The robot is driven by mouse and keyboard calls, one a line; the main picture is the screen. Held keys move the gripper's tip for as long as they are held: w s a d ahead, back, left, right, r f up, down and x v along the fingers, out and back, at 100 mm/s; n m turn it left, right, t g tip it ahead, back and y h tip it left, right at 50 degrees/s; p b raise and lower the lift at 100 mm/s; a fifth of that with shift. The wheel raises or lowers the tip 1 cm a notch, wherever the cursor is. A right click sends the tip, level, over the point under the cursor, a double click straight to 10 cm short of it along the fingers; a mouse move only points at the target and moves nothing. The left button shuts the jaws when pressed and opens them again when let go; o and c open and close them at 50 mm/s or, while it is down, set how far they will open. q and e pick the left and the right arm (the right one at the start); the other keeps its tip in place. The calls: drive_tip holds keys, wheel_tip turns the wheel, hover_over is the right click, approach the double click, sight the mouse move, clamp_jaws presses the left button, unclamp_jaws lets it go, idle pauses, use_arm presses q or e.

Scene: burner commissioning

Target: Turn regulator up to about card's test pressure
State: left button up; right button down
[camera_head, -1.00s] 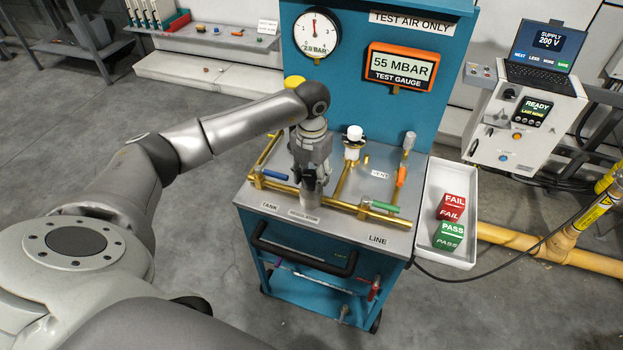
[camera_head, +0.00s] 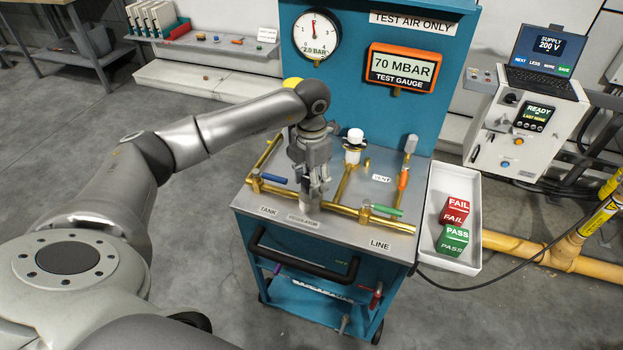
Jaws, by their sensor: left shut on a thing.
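My left gripper (camera_head: 309,190) points down over the cart top and is shut on the regulator knob (camera_head: 305,201), which the fingers mostly hide. The regulator label (camera_head: 303,220) lies in front of it. The orange test gauge (camera_head: 401,68) on the teal panel reads 70 MBAR. The round dial (camera_head: 316,35) beside it is marked 2.0 BAR, its needle near the top. No card with a test pressure can be made out. My right gripper is not in view.
Brass pipes (camera_head: 344,208) carry blue, green (camera_head: 387,210) and orange (camera_head: 403,179) handles near the gripper. A white-capped fitting (camera_head: 354,144) stands behind it. A white tray (camera_head: 433,208) with FAIL and PASS blocks (camera_head: 453,238) hangs at the cart's right.

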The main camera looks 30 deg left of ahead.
use_arm(q)
drive_tip(key=o, duration=1)
drive_tip(key=shift+o, duration=0.2)
drive_tip(key=shift+r, duration=0.1)
wheel_tip(320, 180, up, 12)
